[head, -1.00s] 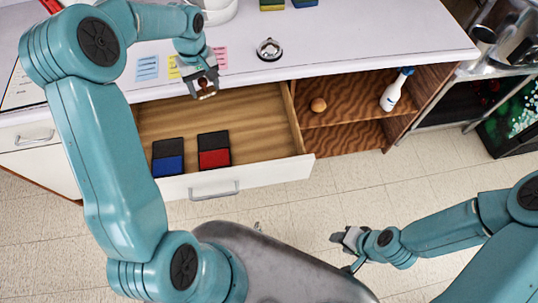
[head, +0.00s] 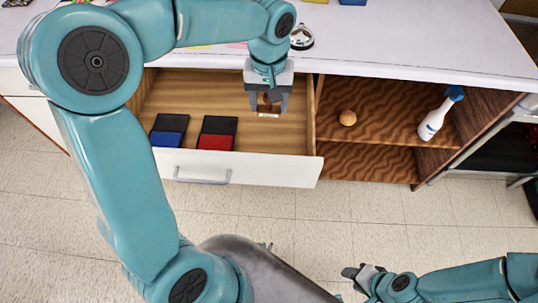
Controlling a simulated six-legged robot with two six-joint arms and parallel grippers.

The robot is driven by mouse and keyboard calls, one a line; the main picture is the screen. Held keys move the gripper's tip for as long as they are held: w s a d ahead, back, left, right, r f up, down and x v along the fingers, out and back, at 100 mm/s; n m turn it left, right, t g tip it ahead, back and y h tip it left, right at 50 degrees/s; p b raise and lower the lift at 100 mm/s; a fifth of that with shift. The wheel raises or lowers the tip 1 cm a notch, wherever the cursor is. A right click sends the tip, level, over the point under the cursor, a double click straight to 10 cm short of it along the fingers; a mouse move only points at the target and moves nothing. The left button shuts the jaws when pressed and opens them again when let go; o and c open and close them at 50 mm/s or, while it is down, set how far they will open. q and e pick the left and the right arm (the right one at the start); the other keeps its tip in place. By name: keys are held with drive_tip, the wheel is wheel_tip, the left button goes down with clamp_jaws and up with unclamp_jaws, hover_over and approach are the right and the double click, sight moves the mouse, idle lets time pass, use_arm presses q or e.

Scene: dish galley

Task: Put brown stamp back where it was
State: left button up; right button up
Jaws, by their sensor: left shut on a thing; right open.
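The brown stamp (head: 268,106) is held between the fingers of my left gripper (head: 268,100), which is shut on it. Its pale base shows below the fingertips. The gripper points down over the right part of the open drawer (head: 220,165); I cannot tell whether the stamp touches the drawer floor. A blue ink pad (head: 168,131) and a red ink pad (head: 217,133) lie in the drawer, left of the stamp. My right gripper (head: 362,275) is open and empty, low over the floor at the right.
Right of the drawer is an open shelf (head: 385,135) with a small orange-brown ball (head: 347,118) and a white spray bottle (head: 438,116). A bell (head: 301,37) stands on the white counter (head: 400,40) above. The drawer floor around the stamp is clear.

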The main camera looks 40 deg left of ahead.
use_arm(q)
drive_tip(key=f, duration=0.9)
drive_tip(key=f+b, duration=0.1)
drive_tip(key=f, duration=0.4)
drive_tip(key=shift+w+a+f, duration=0.15)
drive_tip(key=shift+a+f, duration=0.05)
drive_tip(key=shift+a, duration=0.1)
drive_tip(key=shift+f, duration=0.3)
wheel_tip(320, 180, down, 4)
drive_tip(key=shift+r, duration=0.1)
drive_tip(key=shift+d+r, duration=0.1)
drive_tip(key=shift+f+b, duration=0.3)
drive_tip(key=shift+b, duration=0.15)
drive_tip(key=o, duration=0.8)
drive_tip(key=shift+r, duration=0.1)
drive_tip(key=shift+o, duration=0.2)
